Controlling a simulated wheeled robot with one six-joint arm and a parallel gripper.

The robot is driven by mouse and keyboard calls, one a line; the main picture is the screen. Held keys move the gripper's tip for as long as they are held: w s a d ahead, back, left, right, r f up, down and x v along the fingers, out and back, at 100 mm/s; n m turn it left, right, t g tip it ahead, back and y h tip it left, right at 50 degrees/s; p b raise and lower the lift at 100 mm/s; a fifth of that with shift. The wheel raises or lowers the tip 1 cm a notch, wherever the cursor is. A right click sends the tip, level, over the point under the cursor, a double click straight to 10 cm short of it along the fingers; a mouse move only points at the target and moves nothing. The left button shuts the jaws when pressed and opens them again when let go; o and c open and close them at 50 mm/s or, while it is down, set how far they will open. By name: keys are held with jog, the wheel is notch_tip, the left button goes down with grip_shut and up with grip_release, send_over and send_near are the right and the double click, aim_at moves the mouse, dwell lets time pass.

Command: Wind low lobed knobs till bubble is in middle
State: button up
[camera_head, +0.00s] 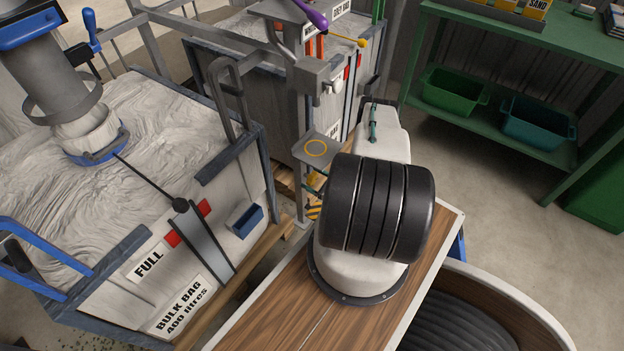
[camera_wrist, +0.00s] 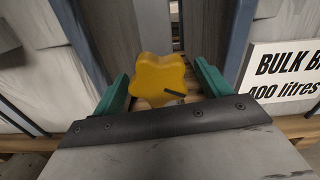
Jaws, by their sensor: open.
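A yellow lobed knob (camera_wrist: 160,75) with a dark mark on its face is in the middle of the wrist view. My gripper (camera_wrist: 162,84) is open, with one green finger on each side of the knob and gaps visible on both sides. Whether the knob is between the fingers or just beyond their tips I cannot tell. In the head view my black arm link hides most of the gripper, and a bit of yellow (camera_head: 315,179) shows beside it. I cannot make out a bubble.
A full bulk bag bin (camera_head: 150,240) stands at left, with a second bin (camera_head: 240,60) behind. A grey post (camera_head: 299,120) rises close to my arm, with a purple handle (camera_head: 310,14) at its top. A green shelf (camera_head: 530,40) is at right, with clear floor before it.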

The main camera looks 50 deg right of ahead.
jog(key=shift+w, duration=0.25)
jog(key=c, duration=1)
jog(key=shift+m, duration=0.3)
jog(key=m, duration=0.4)
jog(key=shift+m, duration=0.4)
jog(key=m, duration=0.5)
jog(key=shift+m, duration=0.7)
